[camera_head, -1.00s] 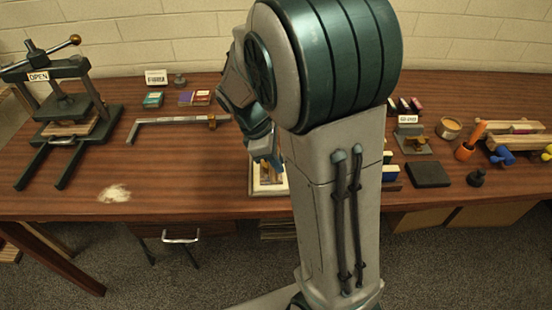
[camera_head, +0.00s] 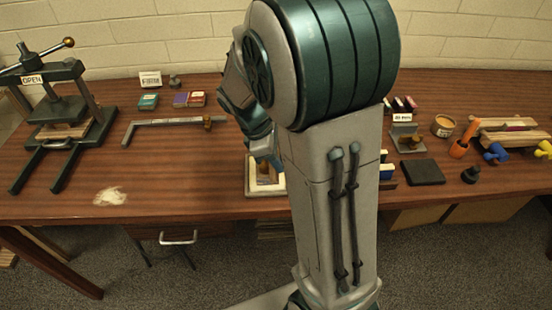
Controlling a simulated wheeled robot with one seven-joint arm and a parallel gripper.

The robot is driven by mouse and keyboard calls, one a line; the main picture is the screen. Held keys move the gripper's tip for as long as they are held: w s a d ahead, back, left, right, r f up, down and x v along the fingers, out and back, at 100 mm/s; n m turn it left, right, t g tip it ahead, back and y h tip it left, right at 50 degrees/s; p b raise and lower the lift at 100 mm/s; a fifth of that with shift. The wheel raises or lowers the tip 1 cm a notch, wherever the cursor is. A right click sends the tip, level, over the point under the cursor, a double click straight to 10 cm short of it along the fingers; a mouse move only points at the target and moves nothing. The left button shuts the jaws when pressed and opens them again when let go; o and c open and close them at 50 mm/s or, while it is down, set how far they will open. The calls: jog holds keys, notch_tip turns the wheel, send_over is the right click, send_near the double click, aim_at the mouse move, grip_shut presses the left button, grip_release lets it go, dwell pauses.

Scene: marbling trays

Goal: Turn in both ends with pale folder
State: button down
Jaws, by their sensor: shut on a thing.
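My gripper (camera_head: 267,158) points down over a pale-rimmed tray or board (camera_head: 250,186) near the table's front edge. My own arm hides much of both. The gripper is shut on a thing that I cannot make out. A small brownish shape shows inside the pale rim under the gripper, too small to tell what it is. I cannot pick out the pale folder or the ends to be turned in.
On the wooden table (camera_head: 180,185), a press (camera_head: 62,110) marked OPEN stands at left. A long angled metal bar (camera_head: 160,124) lies behind a pale powder patch (camera_head: 110,196). A dark block (camera_head: 423,172), an orange-handled tool (camera_head: 461,148) and a round tin (camera_head: 443,126) stand at right.

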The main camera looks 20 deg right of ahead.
jog(key=shift+s+d, duration=0.1)
jog(key=shift+d, duration=0.15)
jog(key=shift+r, duration=0.1)
notch_tip(320, 180, up, 7)
jog(key=p, duration=0.6)
jog(key=shift+f, duration=0.2)
jog(key=shift+f, duration=0.1)
